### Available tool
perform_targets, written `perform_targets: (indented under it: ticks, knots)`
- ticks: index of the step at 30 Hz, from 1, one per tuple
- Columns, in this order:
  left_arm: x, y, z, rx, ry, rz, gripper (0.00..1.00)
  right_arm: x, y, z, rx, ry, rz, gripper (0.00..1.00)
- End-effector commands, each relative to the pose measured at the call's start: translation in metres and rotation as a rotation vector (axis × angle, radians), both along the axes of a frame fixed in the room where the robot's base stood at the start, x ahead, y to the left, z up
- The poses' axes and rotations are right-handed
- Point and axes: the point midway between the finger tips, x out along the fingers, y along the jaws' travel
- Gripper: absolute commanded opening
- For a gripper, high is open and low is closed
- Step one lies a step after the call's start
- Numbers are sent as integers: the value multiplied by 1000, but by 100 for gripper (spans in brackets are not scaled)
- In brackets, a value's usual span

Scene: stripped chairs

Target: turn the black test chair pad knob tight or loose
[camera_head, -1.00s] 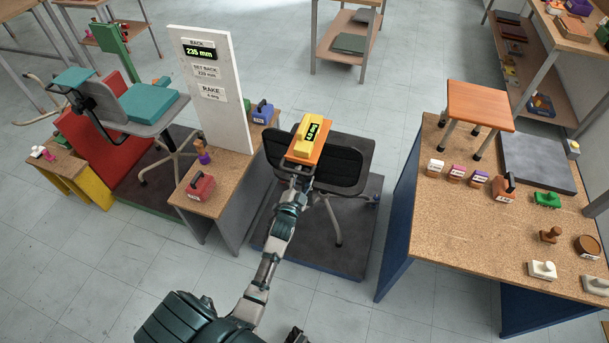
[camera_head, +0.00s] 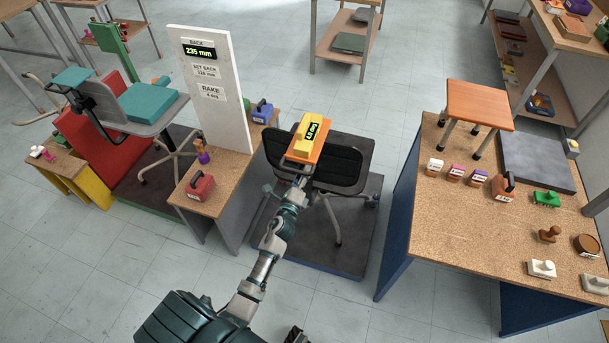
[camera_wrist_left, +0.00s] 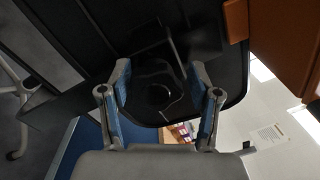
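The black test chair (camera_head: 343,168) stands mid-view, with an orange pad (camera_head: 291,155) on it carrying a yellow gauge (camera_head: 303,140). My left gripper (camera_head: 299,181) reaches in from below, under the pad's near end, mostly hidden by my wrist. In the left wrist view, a round black knob (camera_wrist_left: 158,92) lies between the fingertips of the left gripper (camera_wrist_left: 160,80). The fingers are spread, one on each side of it. Dark on dark, contact is hard to make out. My right gripper is not recognisable in view.
A white readout board (camera_head: 212,95) and a low bench with a red weight (camera_head: 200,187) stand left of the chair. A cork-topped table (camera_head: 460,225) with small knobs and blocks is on the right. Floor in front of the chair platform (camera_head: 310,250) is clear.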

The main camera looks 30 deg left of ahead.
Motion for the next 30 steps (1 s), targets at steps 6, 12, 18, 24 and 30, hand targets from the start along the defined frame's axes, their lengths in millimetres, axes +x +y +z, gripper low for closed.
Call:
perform_targets:
  ticks: [6, 12, 18, 24, 30]
  knots:
    - [0, 0, -2, -7, 4, 0, 93, 0, 0, 0, 0, 0, 0, 0]
    - [-1, 0, -4, -10, 5, 1, 93, 1, 0, 0, 0, 0, 0, 0]
    - [-14, -4, -5, -11, 7, 1, 93, 1, 0, 2, 0, -1, 0, 0]
    - [-31, -8, -6, -12, 8, 1, 93, 1, 0, 4, 0, -2, 0, 0]
    - [-48, -12, -9, -13, 7, 0, 93, 1, 0, 4, 0, -1, 0, 0]
